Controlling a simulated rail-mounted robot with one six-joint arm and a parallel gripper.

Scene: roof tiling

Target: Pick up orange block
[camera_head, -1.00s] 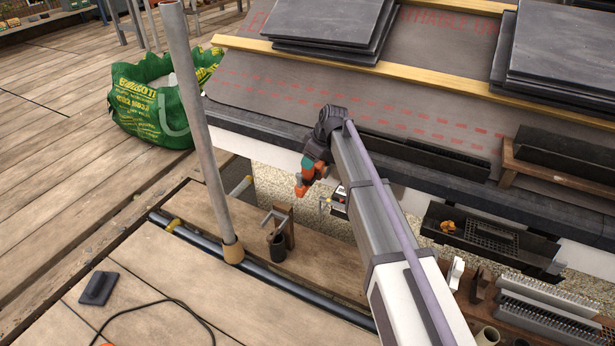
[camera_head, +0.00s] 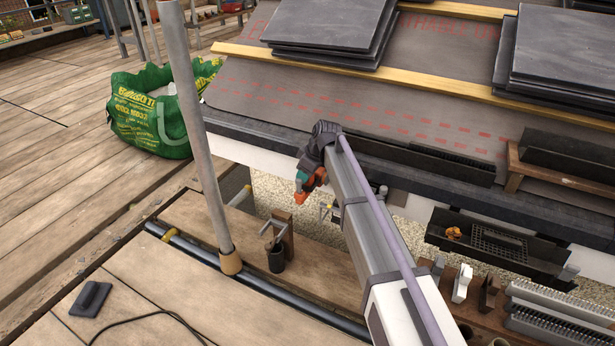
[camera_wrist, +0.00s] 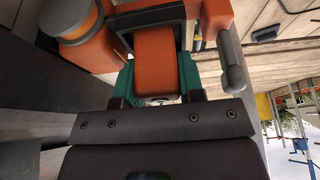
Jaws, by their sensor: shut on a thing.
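My gripper (camera_head: 305,187) hangs at the end of my arm, in the gap between the roof edge and the wooden walkway. In the wrist view, my gripper (camera_wrist: 156,88) has its teal fingers on either side of an orange block (camera_wrist: 155,62), shut on it. In the head view, orange shows at the gripper's tip (camera_head: 301,198), too small to separate block from gripper. I cannot tell whether the block touches anything below.
A metal pole (camera_head: 205,150) stands left of my gripper. A dark cup (camera_head: 276,258) and a wooden post (camera_head: 284,231) stand on the walkway below. The roof edge (camera_head: 260,139) runs behind. A black tray (camera_head: 433,230) with a small orange item (camera_head: 453,233) is at right.

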